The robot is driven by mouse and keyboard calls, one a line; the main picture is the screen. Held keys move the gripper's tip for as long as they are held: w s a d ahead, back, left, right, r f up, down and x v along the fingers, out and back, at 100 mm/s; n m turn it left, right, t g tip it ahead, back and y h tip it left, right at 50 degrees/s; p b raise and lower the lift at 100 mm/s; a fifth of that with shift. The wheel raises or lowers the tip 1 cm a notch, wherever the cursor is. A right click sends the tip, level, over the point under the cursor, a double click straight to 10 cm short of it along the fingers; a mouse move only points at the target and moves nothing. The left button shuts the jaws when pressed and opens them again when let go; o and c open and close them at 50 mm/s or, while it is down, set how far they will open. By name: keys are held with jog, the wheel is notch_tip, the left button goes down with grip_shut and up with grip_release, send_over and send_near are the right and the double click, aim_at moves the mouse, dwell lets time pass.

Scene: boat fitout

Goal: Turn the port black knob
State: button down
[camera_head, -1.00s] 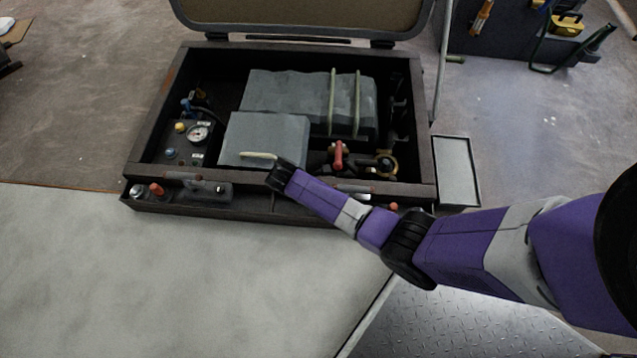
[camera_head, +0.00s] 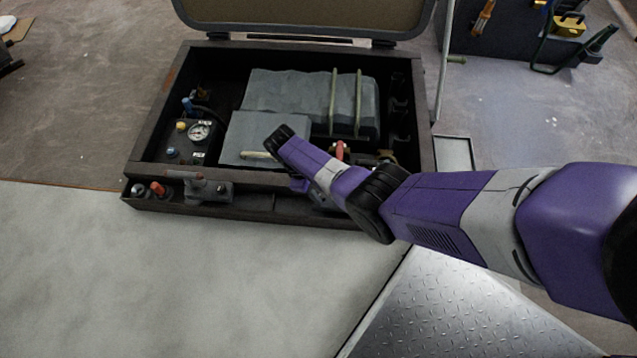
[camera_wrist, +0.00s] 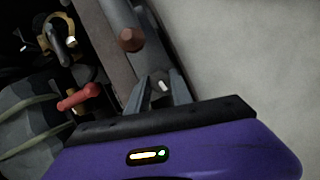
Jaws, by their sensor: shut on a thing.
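My gripper (camera_wrist: 163,90) is low over the box's front ledge, with its two fingers shut around a small dark knob (camera_wrist: 162,84) that carries a pale mark. I take it to be the black knob; its shape is mostly hidden between the fingers. It sits on a grey fitting (camera_wrist: 152,62), close to a dull red knob (camera_wrist: 130,40). In the head view my arm hides the fingertips and the held knob. A similar grey fitting (camera_head: 206,190) stands at the ledge's left, with a red knob (camera_head: 158,188) beside it.
The open box (camera_head: 147,150) holds grey wrapped blocks (camera_head: 290,97), a gauge panel (camera_head: 185,150) and a red valve handle (camera_head: 340,150), also in the wrist view (camera_wrist: 80,97). Its lid (camera_head: 305,12) is raised at the back. The pale floor (camera_head: 180,275) in front is clear.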

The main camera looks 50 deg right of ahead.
jog(key=m+y, duration=0.1)
jog(key=m, duration=0.2)
jog(key=shift+m, duration=0.4)
jog(key=m+y, duration=0.2)
jog(key=m, duration=0.2)
jog(key=shift+d, duration=0.2)
jog(key=m, duration=0.2)
jog(key=m+t+y, duration=0.1)
jog(key=m, duration=0.1)
jog(key=shift+s+d+m+y+p, duration=0.1)
jog(key=shift+m+y+p, duration=0.2)
jog(key=shift+m+p, duration=0.1)
jog(key=shift+m+t+y+p, duration=0.45)
jog(key=shift+m+t, duration=0.15)
jog(key=shift+m, duration=1)
jog(key=c, duration=1.1)
grip_release()
jog(key=shift+c, duration=0.2)
jog(key=shift+s+d, duration=0.1)
